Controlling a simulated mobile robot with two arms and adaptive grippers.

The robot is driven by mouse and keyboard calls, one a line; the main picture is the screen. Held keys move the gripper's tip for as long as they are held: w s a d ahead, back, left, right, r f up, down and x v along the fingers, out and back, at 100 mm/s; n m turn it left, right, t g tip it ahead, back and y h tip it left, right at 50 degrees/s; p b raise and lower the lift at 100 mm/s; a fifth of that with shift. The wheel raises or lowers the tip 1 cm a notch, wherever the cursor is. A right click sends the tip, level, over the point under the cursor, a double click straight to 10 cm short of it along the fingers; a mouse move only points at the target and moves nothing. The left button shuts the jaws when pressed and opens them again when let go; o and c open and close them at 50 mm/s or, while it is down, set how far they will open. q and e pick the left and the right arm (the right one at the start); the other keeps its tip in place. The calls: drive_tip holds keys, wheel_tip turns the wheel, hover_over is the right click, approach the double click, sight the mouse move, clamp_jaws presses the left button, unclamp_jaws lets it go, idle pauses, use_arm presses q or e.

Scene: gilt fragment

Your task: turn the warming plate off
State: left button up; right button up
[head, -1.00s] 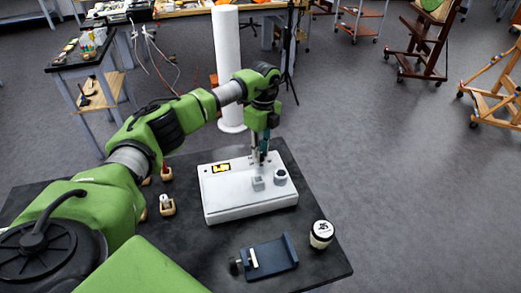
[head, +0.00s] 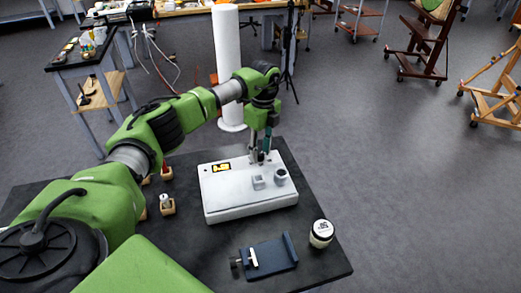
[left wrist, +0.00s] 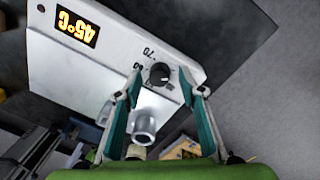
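The warming plate (head: 245,199) is a white box on the dark table, with a lit yellow display (head: 221,167). In the left wrist view the display (left wrist: 77,27) reads 45°C, upside down. A dark round knob (left wrist: 160,74) sits on the plate's top face, with a scale marked 60 and 70 beside it. My left gripper (head: 262,159) points down over the plate's far edge and hides the knob in the head view. In the left wrist view its teal fingers (left wrist: 160,79) are apart, one on either side of the knob, with gaps showing. My right gripper is not in view.
A grey round socket (head: 280,175) and a small block (head: 258,183) stand up from the plate close to my gripper. A blue holder (head: 270,256), a white-lidded jar (head: 321,233) and a small wooden piece (head: 167,206) lie around it.

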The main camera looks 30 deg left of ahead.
sight(262, 152)
use_arm(q)
wheel_tip(262, 152, up, 12)
drive_tip(key=shift+w, duration=0.4)
drive_tip(key=shift+f, duration=0.1)
